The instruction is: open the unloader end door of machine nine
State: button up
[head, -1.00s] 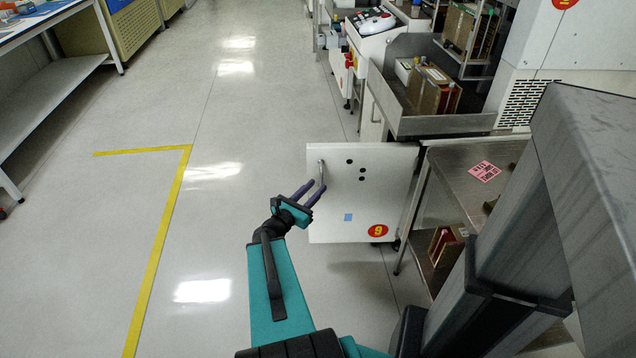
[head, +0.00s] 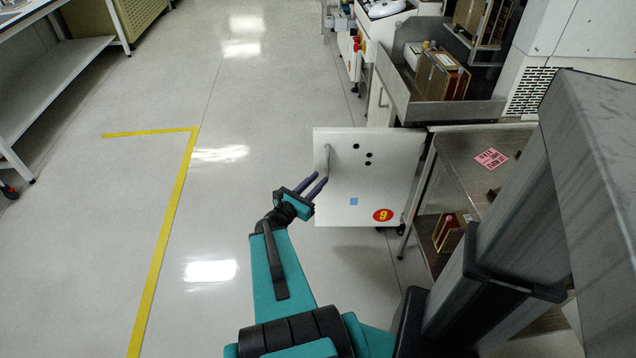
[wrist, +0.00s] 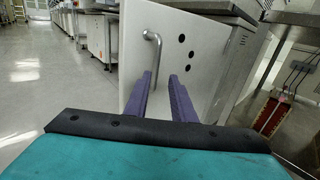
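The end door (head: 342,194) is a white panel with a red disc marked 9, a blue square and several black holes. It stands swung out into the aisle, its right edge near the steel table. Its bent metal handle (head: 327,158) is near the left edge and also shows in the wrist view (wrist: 153,56). My gripper (head: 321,179) is just in front of and below the handle.
A steel table (head: 458,158) with a pink label stands right of the door. A steel tray (head: 440,112) holding boxes is behind it. Yellow floor tape (head: 165,222) and a white bench (head: 65,75) are at left. The aisle floor between is clear.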

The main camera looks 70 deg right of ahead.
notch_tip(320, 180, up, 2)
jog(key=c, duration=0.3)
jog(key=shift+f+b, duration=0.35)
jog(key=shift+b, duration=0.15)
grip_shut()
jog(key=shift+f+b, duration=1.15)
jog(key=shift+f, duration=0.05)
jog(key=shift+f, duration=0.1)
